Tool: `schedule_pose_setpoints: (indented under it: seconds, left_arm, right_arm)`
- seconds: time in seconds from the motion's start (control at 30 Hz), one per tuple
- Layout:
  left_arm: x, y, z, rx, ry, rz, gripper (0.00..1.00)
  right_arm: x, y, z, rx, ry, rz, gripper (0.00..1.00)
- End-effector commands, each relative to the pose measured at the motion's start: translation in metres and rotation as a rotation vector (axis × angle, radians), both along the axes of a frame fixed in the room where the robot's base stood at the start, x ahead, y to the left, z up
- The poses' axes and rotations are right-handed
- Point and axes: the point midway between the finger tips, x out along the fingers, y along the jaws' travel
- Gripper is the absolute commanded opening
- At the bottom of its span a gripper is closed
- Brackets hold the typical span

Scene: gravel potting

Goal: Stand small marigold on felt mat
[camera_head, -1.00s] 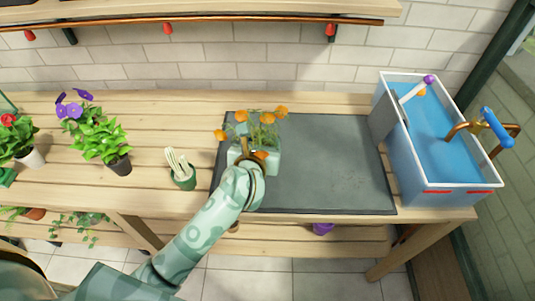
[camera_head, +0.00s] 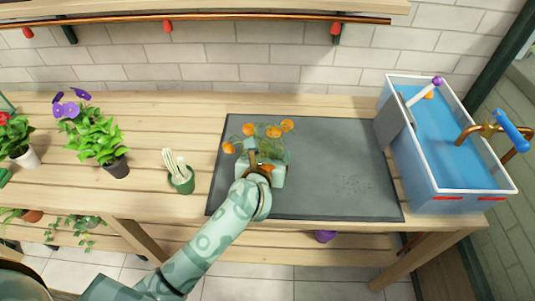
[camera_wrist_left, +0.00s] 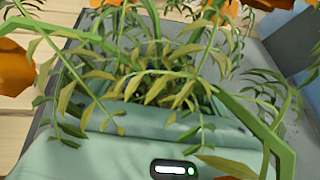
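The small marigold (camera_head: 272,132), with orange blooms and thin green leaves, is over the left part of the dark grey felt mat (camera_head: 320,190). My left gripper (camera_head: 260,167) is around its lower part, with pale green fingers on both sides, and appears shut on it. The gripper and foliage hide the pot, so I cannot tell whether its base touches the mat. In the left wrist view the marigold (camera_wrist_left: 150,75) fills the picture, upright in front of the gripper, with blooms at the corners. My right gripper is not in view.
A purple-flowered plant (camera_head: 95,142) and a red-flowered plant (camera_head: 18,140) stand farther left. A blue sink basin (camera_head: 445,150) borders the mat's right side. The mat's right half is clear except for scattered specks.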

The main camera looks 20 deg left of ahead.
Motion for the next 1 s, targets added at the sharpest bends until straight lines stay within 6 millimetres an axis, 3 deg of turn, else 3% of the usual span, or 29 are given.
schedule_pose_setpoints:
  seconds: [0.27,0.7,1.0]
  left_arm:
    - [-0.001,0.000,0.006,-0.001,-0.001,0.000,0.79]
    - [-0.085,-0.011,0.041,-0.001,0.000,-0.001,0.79]
    - [-0.110,-0.014,0.050,0.000,0.000,0.000,0.79]
  right_arm:
    - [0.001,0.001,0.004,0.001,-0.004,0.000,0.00]
    - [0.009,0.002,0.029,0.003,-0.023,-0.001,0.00]
    - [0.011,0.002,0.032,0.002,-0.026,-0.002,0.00]
